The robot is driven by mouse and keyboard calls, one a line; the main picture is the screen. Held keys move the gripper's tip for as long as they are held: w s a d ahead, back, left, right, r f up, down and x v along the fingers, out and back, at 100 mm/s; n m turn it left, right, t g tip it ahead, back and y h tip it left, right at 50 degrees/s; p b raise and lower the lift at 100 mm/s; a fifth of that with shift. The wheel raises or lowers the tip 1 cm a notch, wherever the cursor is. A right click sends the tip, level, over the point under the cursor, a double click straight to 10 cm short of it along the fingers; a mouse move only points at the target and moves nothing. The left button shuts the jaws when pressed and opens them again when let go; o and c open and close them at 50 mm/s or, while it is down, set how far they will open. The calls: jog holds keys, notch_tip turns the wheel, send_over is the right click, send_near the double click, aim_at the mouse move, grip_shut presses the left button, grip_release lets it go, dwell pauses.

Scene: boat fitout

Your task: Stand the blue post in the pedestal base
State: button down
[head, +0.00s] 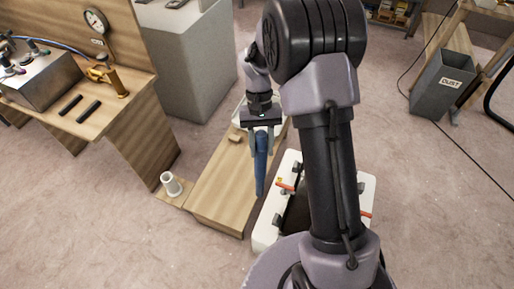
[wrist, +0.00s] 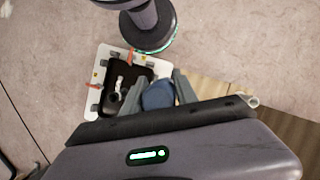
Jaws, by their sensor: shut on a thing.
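My gripper (head: 261,131) is shut on the upper part of the blue post (head: 261,168), which hangs nearly upright below it. The post's lower end appears free, in front of the low wooden bench in the head view. In the wrist view the blue post (wrist: 158,95) sits between the two fingers of my gripper (wrist: 156,98). The pedestal base (head: 171,184), a short whitish round socket with an open top, stands on a small wooden board to the left of the post.
The low wooden bench (head: 215,200) lies between the pedestal base and the post, with a small wooden block (head: 235,139) on it. A workbench (head: 118,112) with a gauge and fittings stands left. A grey cabinet (head: 185,65) is behind. A dust bin (head: 443,88) stands far right.

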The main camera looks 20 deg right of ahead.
jog(key=s+d+f+m+t+y, duration=0.1)
jog(key=d+f+m+t, duration=0.25)
jog(key=d+m, duration=1.1)
jog(key=s+d+f+m+t+y, duration=0.1)
jog(key=d+f+m+t, duration=0.25)
jog(key=d+m, duration=1.05)
jog(key=d+f+n+b, duration=0.3)
jog(key=f+b, duration=0.8)
jog(key=f, duration=0.8)
jog(key=shift+w+t, duration=0.15)
jog(key=shift+t, duration=0.25)
dwell(0.3)
jog(key=shift+f, duration=0.1)
jog(key=c, duration=0.9)
grip_release()
jog(key=p+v, duration=0.7)
jog(key=v, duration=1)
jog(key=shift+d, duration=0.2)
